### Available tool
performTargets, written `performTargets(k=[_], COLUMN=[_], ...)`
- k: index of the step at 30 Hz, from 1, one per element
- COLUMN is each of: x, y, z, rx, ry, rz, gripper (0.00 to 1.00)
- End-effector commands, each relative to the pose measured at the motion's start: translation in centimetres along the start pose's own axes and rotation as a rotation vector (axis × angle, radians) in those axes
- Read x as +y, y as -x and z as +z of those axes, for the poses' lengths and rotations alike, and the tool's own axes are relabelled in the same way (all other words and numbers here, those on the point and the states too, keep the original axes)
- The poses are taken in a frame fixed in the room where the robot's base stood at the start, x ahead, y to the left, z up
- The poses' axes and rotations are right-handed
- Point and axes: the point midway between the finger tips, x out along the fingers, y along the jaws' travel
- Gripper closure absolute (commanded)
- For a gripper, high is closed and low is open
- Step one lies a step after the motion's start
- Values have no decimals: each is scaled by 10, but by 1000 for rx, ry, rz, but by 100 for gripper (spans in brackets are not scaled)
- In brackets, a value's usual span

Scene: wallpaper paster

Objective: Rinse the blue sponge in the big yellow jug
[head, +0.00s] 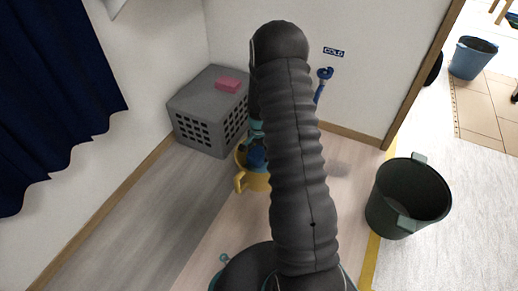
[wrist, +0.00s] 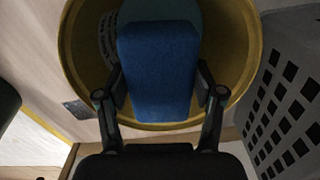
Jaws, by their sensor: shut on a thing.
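The big yellow jug (head: 241,182) stands on the floor near the wall, partly hidden behind my arm in the head view. Its round yellow wall (wrist: 74,58) rings the sponge in the wrist view. The blue sponge (wrist: 158,75) is a long block held between the two fingers of my gripper (wrist: 161,80). My gripper is shut on it, one finger on each side, at the jug's mouth. I cannot tell how deep the sponge sits or whether it touches the inside. A paler round patch shows behind the sponge's far end.
A grey perforated crate (head: 190,104) with a pink block (head: 228,85) on top stands left of the jug; it also shows at right in the wrist view (wrist: 284,55). A dark green bin (head: 392,205) stands to the right. A blue fixture (head: 322,82) is on the wall under a COLD sign.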

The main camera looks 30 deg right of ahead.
Motion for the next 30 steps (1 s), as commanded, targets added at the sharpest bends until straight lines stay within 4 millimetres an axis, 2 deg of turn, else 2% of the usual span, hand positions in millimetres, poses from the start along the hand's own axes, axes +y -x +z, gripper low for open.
performTargets(k=[21, 30], x=[1, 1], y=[-74, -92], z=[0, 0], rx=[-1, -1], ry=[0, 0], rz=[1, 1], gripper=[69, 69])
